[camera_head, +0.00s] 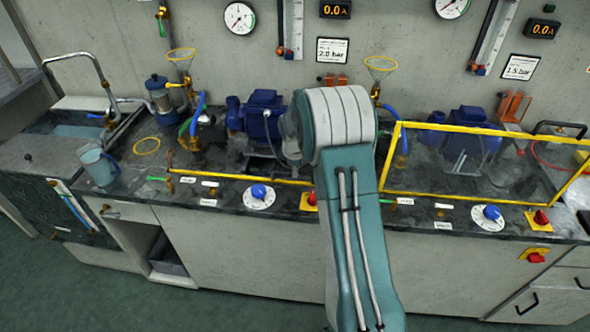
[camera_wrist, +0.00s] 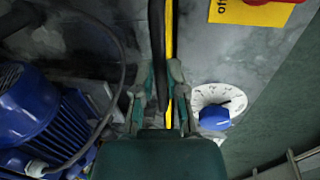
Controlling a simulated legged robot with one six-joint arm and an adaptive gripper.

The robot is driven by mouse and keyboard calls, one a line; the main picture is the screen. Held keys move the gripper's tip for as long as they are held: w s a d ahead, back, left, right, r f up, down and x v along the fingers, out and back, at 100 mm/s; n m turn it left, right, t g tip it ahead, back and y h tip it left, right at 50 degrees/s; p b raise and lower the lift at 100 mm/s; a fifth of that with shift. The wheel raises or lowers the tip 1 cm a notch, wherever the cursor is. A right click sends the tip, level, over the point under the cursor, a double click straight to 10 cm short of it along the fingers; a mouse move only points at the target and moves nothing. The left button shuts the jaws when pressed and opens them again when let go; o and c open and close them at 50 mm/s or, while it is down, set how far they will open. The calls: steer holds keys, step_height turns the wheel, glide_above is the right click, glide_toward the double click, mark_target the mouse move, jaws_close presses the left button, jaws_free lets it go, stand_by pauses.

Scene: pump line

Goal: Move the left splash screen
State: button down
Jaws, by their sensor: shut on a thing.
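The left splash screen (camera_head: 240,178) shows in the head view as a thin yellow bar along the front of the counter, before the left blue pump. I cannot make out its clear panel or how it is tilted. In the wrist view its yellow edge (camera_wrist: 169,40) runs straight down between my fingers, beside a dark strip. My gripper (camera_wrist: 160,90) is shut on this edge; the palm hides its lower part. In the head view my own arm hides the gripper and the right end of the bar.
The right splash screen (camera_head: 460,129) stands upright in its yellow frame before the right pump. Blue-knobbed dials (camera_head: 259,197) and a red switch on a yellow plate (camera_head: 309,201) lie near the front edge. A jug (camera_head: 98,165) stands by the sink at left. The left pump (camera_wrist: 45,115) is close to my gripper.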

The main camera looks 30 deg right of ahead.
step_height(320, 180, up, 27)
steer(key=shift+w+a+f, duration=0.2)
steer(key=shift+w, duration=0.05)
steer(key=shift+r, duration=0.1)
steer(key=c, duration=0.7)
jaws_free()
steer(key=shift+s, duration=0.1)
steer(key=shift+d, duration=0.1)
steer(key=r, duration=0.3)
steer(key=s+a+r, duration=0.1)
steer(key=r, duration=0.7)
steer(key=shift+s+a+r, duration=0.2)
steer(key=shift+s+a, duration=0.1)
steer(key=shift+s, duration=0.1)
